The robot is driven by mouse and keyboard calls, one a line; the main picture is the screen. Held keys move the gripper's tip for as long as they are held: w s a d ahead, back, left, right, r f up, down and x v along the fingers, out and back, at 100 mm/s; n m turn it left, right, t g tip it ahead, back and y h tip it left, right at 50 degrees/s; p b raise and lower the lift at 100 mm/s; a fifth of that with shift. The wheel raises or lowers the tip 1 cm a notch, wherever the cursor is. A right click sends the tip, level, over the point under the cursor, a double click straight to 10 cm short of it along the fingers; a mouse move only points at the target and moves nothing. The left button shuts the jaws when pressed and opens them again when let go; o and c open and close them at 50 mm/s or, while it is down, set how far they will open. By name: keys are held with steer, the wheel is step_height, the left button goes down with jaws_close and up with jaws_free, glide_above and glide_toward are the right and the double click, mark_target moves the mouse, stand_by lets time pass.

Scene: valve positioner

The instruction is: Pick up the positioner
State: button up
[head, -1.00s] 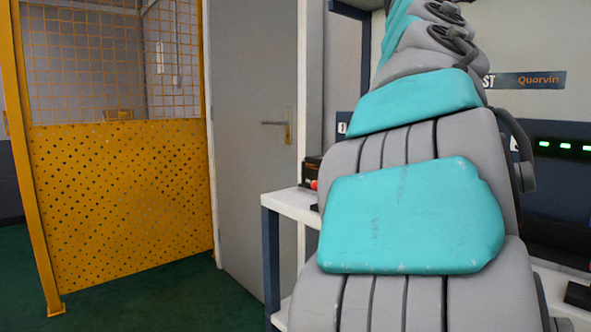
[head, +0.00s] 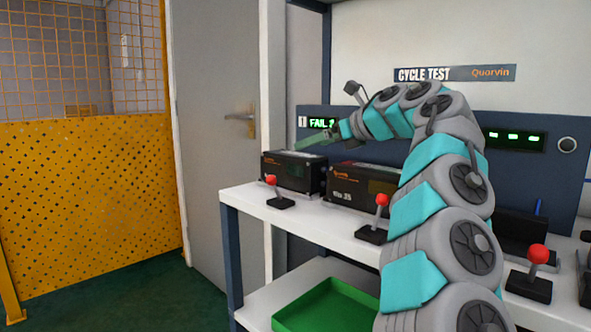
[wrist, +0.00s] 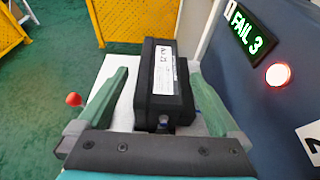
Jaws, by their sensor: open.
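A black box-shaped positioner (head: 290,172) with an orange mark on its front stands at the left end of the white bench. In the wrist view the same positioner (wrist: 158,85) shows from above, with a white label on top. My gripper (wrist: 157,88) is open, with one green finger on each side of the box. In the head view my gripper (head: 318,139) is above and just behind the box's top. I cannot tell whether the fingers touch it. A second black positioner (head: 350,188) stands to the right, partly behind my arm.
Red-knobbed levers (head: 271,181) stand along the bench front (head: 320,222). The blue back panel has a lit display reading FAIL 3 (wrist: 249,29) and a glowing round lamp (wrist: 278,75). A green tray (head: 325,307) lies on the lower shelf. A yellow mesh fence (head: 90,200) stands left.

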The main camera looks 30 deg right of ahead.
mark_target(296, 154)
steer(key=shift+d+f, duration=0.1)
steer(key=shift+f, duration=0.4)
steer(key=shift+w+f, duration=0.2)
steer(key=shift+w, duration=0.05)
steer(key=shift+w+a+f, duration=0.25)
steer(key=shift+w+a, duration=0.25)
steer(key=shift+w, duration=0.2)
steer(key=p+x, duration=0.2)
steer(key=x, duration=0.2)
steer(key=shift+w+r, duration=0.1)
steer(key=shift+w, duration=0.25)
steer(key=shift+w+a+f, duration=0.1)
steer(key=shift+w+f, duration=0.15)
steer(key=shift+r, duration=0.1)
jaws_close()
